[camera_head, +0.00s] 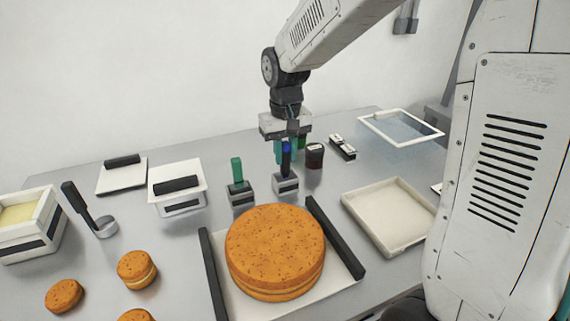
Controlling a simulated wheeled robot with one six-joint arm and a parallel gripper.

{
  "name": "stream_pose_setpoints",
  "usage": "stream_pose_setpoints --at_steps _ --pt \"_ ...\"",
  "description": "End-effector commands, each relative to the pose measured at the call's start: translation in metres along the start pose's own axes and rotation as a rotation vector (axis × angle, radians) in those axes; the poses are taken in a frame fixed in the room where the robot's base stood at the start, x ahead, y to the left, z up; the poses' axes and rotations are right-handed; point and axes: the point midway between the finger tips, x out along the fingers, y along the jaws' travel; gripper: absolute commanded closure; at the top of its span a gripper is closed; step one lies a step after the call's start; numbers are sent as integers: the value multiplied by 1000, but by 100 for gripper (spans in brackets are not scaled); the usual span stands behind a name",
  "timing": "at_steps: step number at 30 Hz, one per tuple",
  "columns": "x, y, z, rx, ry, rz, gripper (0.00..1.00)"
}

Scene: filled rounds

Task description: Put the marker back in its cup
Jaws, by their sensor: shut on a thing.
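My gripper (288,145) points down over the middle of the table, its fingers shut around a dark marker with a blue end (286,158). The marker is upright. A similar cup (240,195) to the left holds an upright green marker (237,170). The fingers partly hide the held marker's upper part.
A large round cake (275,245) on a dark-handled tray (340,284) lies in front. An empty white tray (388,215) is at right. Left are a lidded white box (178,202) and a ladle (105,228).

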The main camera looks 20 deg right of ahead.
Motion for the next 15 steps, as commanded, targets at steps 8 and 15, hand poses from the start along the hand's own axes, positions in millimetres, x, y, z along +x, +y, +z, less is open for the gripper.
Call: stream_pose_setpoints --at_steps 8,15 --pt "33 0 0 0 -2 0 100" --pt "33 0 0 0 -1 0 100"
